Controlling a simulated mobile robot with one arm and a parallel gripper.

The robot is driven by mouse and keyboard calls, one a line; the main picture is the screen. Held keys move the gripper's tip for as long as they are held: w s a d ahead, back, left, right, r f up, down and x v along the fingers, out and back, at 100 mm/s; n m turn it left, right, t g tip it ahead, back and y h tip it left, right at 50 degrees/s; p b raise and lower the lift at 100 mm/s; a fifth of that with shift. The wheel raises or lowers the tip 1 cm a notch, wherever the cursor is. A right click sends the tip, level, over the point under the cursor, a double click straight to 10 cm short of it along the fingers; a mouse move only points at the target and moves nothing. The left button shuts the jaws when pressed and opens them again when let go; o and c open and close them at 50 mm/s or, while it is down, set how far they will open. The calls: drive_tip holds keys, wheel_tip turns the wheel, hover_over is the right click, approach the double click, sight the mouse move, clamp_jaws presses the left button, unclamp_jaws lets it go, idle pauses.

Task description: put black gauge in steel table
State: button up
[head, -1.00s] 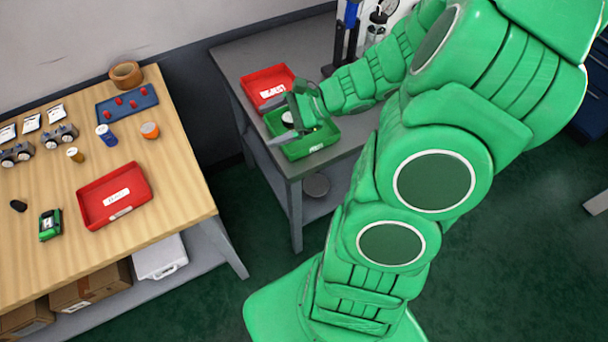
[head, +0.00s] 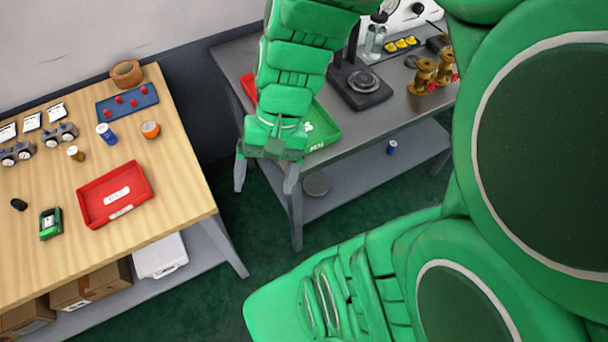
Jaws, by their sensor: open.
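The steel table (head: 400,110) is the grey table at upper centre, with a lower shelf. My gripper (head: 265,180) is open and pointing down, just off the steel table's near left edge, with nothing visible between its fingers. A green tray (head: 325,132) on that table is mostly hidden behind my arm. I cannot pick out the black gauge for certain. A dial-like round thing (head: 380,15) shows at the top edge, above the steel table.
A wooden table (head: 165,190) at left holds a red tray (head: 100,207), a blue tray (head: 110,110), a green device (head: 50,224) and small parts. A black stand (head: 362,90) and brass fittings (head: 425,75) stand on the steel table. A floor gap separates the tables.

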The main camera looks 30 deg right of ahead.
drive_tip(key=s+d+r+n+h, duration=0.4)
drive_tip(key=s, duration=0.1)
drive_tip(key=shift+s+d+t+h, duration=0.25)
drive_tip(key=shift+s+t+h, duration=0.05)
drive_tip(key=shift+s, duration=0.1)
